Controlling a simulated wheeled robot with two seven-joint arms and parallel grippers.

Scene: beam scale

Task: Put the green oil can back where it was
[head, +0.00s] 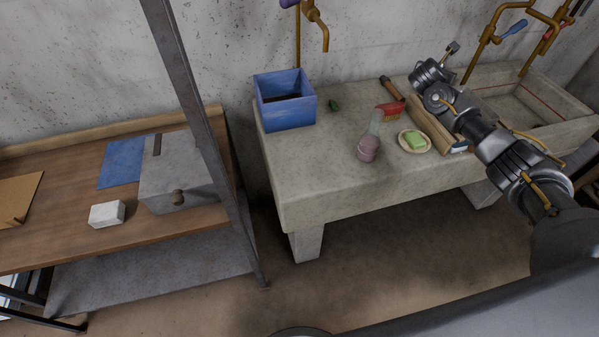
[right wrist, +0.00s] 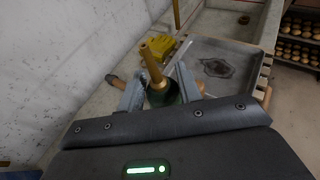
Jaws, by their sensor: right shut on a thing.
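The green oil can (right wrist: 166,97) is between the two fingers of my right gripper (right wrist: 160,92) in the right wrist view. Its brass spout points up and away from the camera, and its lower body is hidden by the gripper housing. My right gripper is shut on the can. In the head view my right arm reaches in from the right, over the stone counter (head: 310,175) near the wall. The can cannot be made out clearly there. My left gripper is not in view.
A blue box (head: 286,112) stands at the counter's left end. The sink basin (right wrist: 215,68) is at the right. A small dark green item (head: 335,105) lies beside the box.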

